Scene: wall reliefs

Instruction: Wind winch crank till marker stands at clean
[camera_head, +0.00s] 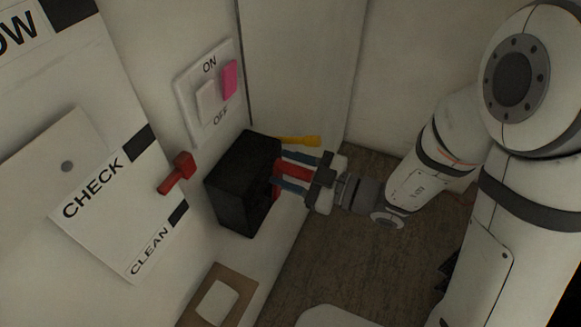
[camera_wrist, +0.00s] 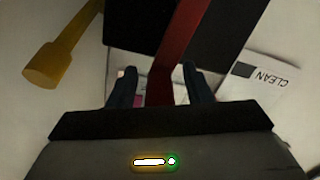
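A black box (camera_head: 235,190), apparently the winch housing, is fixed to the wall. A red bar (camera_head: 293,172) sticks out from it; I cannot tell whether it is the crank's arm or its grip. A yellow handle (camera_head: 298,140) sticks out beside it and shows at left in the wrist view (camera_wrist: 52,62). My gripper (camera_wrist: 161,80) has its blue fingers either side of the red bar (camera_wrist: 178,50), with a gap visible at the left finger. A red marker (camera_head: 177,173) stands between the black bands beside CHECK (camera_head: 92,187) and CLEAN (camera_head: 149,251).
A switch plate with ON and OFF (camera_head: 208,92) and a pink rocker (camera_head: 230,79) is above the black box. A brown-framed plate (camera_head: 217,300) is below. A wall corner lies behind my gripper. The brown floor (camera_head: 340,260) is clear.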

